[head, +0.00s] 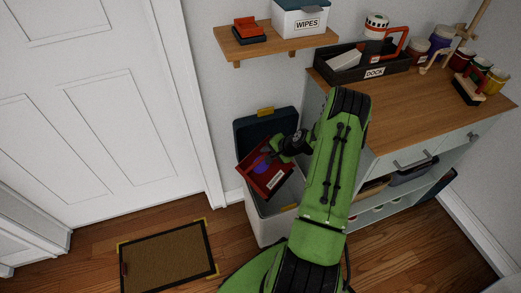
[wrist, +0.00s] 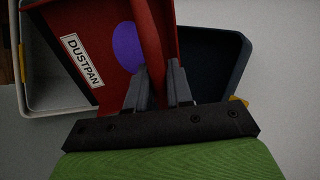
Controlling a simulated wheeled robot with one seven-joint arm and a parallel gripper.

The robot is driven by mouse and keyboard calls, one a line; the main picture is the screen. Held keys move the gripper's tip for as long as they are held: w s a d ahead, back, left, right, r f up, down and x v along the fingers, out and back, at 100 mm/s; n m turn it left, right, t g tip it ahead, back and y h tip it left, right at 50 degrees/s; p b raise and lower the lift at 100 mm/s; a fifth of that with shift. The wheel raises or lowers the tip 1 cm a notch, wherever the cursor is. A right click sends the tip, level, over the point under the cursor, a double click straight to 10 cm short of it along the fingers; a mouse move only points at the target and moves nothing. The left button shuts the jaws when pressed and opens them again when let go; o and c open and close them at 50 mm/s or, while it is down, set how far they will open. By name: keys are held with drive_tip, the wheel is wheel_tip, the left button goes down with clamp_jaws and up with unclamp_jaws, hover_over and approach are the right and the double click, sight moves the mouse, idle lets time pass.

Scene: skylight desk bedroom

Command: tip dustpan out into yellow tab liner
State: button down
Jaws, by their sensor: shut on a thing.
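My gripper (head: 297,141) is shut on the handle of the red dustpan (head: 265,178). In the wrist view the fingers (wrist: 158,88) close around the red handle, and the label on the dustpan (wrist: 85,60) reads DUSTPAN. A purple-blue oval (wrist: 127,46) shows on the dustpan; I cannot tell whether it is loose. The dustpan is tilted above the pale bin (head: 268,229). The bin's inside is largely hidden.
A wooden cabinet (head: 440,100) stands right of the bin, with a black dock tray (head: 345,75) and several jars on top. A shelf (head: 275,45) with a wipes box (head: 300,20) hangs above. A doormat (head: 167,260) lies on the floor at left.

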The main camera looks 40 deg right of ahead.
drive_tip(key=s+d+f+t+y+b, duration=0.1)
drive_tip(key=s+t+b, duration=0.3)
drive_tip(key=s, duration=0.5)
drive_tip(key=shift+s+d+f+t, duration=0.15)
drive_tip(key=shift+d+f+t, duration=0.5)
drive_tip(key=shift+t, duration=0.25)
drive_tip(key=shift+y, duration=0.3)
